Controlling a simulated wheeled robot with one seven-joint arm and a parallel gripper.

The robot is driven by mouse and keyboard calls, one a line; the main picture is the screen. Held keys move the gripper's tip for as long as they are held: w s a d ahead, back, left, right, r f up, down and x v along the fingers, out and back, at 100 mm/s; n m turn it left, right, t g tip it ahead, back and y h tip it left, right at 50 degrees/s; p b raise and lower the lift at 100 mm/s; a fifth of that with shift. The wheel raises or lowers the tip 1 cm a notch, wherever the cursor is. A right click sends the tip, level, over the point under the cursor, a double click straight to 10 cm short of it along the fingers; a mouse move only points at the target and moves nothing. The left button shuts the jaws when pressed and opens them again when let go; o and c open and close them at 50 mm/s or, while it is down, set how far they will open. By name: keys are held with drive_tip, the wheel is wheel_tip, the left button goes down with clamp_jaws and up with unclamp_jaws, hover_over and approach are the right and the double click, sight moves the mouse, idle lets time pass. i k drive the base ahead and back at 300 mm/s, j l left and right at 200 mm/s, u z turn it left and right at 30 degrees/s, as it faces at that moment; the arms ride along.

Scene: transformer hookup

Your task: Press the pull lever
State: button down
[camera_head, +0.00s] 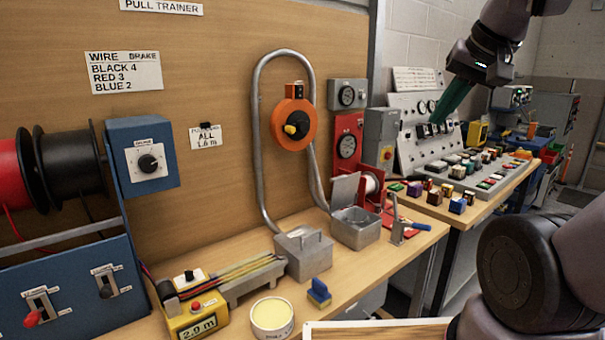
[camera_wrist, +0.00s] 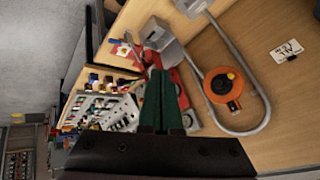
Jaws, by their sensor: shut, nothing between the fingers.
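A small grey upright bracket with a blue-handled lever (camera_head: 416,227) stands at the bench's right end, by a red base; it looks like the pull lever, but no readable label confirms this. The handle points to the right. My gripper (camera_head: 436,119) is high at the upper right, in front of the grey sloped panel as seen by the head camera. Its green fingers are together and empty, well apart from the lever. In the wrist view, my gripper (camera_wrist: 158,72) points toward the bench, and a small red and blue item (camera_wrist: 122,49) lies beyond the tips.
An orange wheel (camera_head: 293,125) hangs inside a bent conduit on the wooden wall. Grey boxes (camera_head: 303,254), a yellow meter (camera_head: 196,316) and a round tin (camera_head: 272,318) stand on the bench. Another table (camera_head: 480,205) with many small blocks is at the right.

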sight(410, 179)
drive_tip(key=i+l, duration=0.2)
drive_tip(key=l, duration=0.15)
drive_tip(key=i+l, duration=0.15)
drive_tip(key=l, duration=0.2)
drive_tip(key=i+l, duration=0.2)
drive_tip(key=l, duration=0.2)
drive_tip(key=i+l, duration=0.15)
drive_tip(key=l, duration=0.2)
drive_tip(key=i+u, duration=0.05)
